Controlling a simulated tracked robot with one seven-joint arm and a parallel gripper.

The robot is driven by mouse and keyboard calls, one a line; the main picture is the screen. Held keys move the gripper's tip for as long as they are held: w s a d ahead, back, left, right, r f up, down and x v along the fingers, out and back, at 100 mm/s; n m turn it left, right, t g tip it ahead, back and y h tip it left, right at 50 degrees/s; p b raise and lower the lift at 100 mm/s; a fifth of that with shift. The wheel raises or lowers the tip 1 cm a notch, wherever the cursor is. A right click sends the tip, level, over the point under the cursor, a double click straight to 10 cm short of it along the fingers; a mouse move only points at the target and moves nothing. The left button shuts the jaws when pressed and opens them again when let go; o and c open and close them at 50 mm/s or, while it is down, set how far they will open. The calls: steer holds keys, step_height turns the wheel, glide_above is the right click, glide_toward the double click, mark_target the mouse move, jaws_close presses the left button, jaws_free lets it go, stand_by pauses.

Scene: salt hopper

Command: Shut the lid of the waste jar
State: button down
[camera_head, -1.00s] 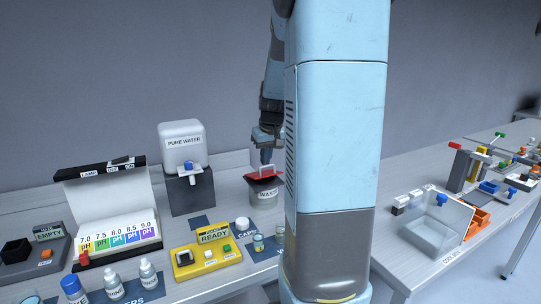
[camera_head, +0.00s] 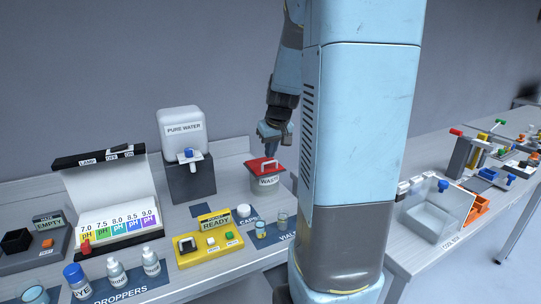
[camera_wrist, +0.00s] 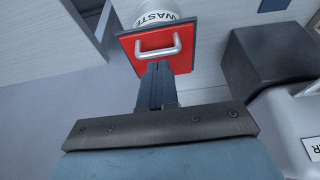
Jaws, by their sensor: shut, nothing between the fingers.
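The waste jar (camera_head: 265,182) is a white-labelled grey jar on the bench, left of my arm column. Its red lid (camera_head: 257,164) with a pale loop handle lies across the jar's mouth and looks about level; I cannot tell if it is fully seated. My gripper (camera_head: 271,153) points down at the lid, shut and empty. In the wrist view the closed fingertips (camera_wrist: 159,66) overlap the red lid (camera_wrist: 183,60) beside its handle (camera_wrist: 157,47), and seem to touch or nearly touch it. The jar's label (camera_wrist: 155,17) shows beyond the lid.
The pure water dispenser (camera_head: 182,130) stands just left of the jar. A yellow ready box (camera_head: 208,242), a white cap (camera_head: 244,210) and small vials (camera_head: 261,229) lie in front. A clear cool box (camera_head: 432,222) is on the right bench. Bare wall is behind.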

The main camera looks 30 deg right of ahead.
steer(key=s+v, duration=0.1)
steer(key=v, duration=1)
steer(key=s+a+n+t, duration=0.1)
steer(key=s+a, duration=1.5)
steer(key=a, duration=0.2)
steer(key=shift+a+f, duration=0.2)
steer(key=shift+f, duration=0.1)
steer(key=shift+s, duration=0.15)
